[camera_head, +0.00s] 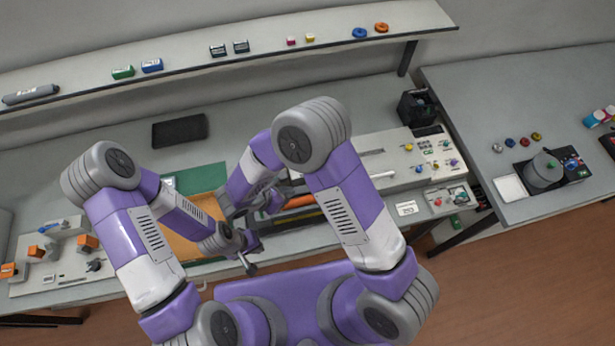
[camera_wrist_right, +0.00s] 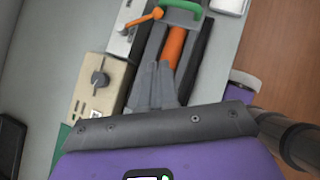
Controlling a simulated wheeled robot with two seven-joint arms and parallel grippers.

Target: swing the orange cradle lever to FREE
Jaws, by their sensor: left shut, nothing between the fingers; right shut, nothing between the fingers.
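The small orange lever (camera_wrist_right: 150,16) shows at the top of the right wrist view, angled across a pale panel (camera_wrist_right: 122,30) at the left edge of the cradle. Its FREE mark cannot be read. An orange cylinder (camera_wrist_right: 173,48) lies in the dark cradle, with a green handle (camera_wrist_right: 182,5) beyond it; the cylinder also shows in the head view (camera_head: 299,202). My right gripper (camera_wrist_right: 163,67) is shut and empty, its fingertips over the cylinder's near end and short of the lever. My left gripper (camera_head: 251,267) is shut and empty in front of the bench, below the right one.
A beige box with a grey knob (camera_wrist_right: 98,78) stands left of my right fingers. An orange-brown board (camera_head: 187,243) with a green edge lies behind my left arm. A control panel (camera_head: 432,160) is at the right. A shelf (camera_head: 285,52) runs along the back.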

